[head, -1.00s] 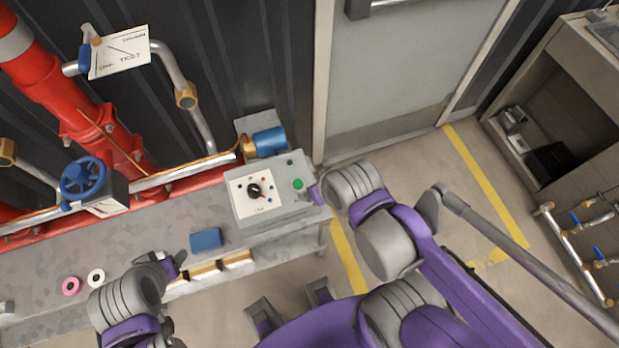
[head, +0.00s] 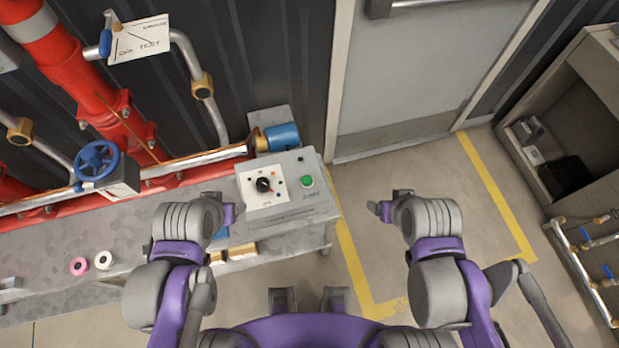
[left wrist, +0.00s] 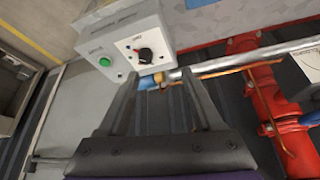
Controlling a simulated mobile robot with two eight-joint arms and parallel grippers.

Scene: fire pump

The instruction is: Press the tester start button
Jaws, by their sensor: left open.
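The tester is a grey box (head: 318,208) at the bench's right end, with a white dial plate and a black knob (head: 264,185). Its green button (head: 307,181) sits right of the knob and is uncovered. The left wrist view also shows the green button (left wrist: 105,61) on the box's face. My left gripper (head: 229,215) is at the box's left side in the head view. Its open, empty fingers (left wrist: 162,92) show in the left wrist view. My right gripper (head: 380,209) is right of the box over the floor, apart from it; its jaw opening is unclear.
A blue motor (head: 282,137) and pipe lie behind the box. A blue-handwheel valve (head: 97,161) and red pipes stand at left. Pink and white rings (head: 79,266) lie on the bench (head: 50,285). A blue object (head: 222,232) is partly hidden by my left gripper.

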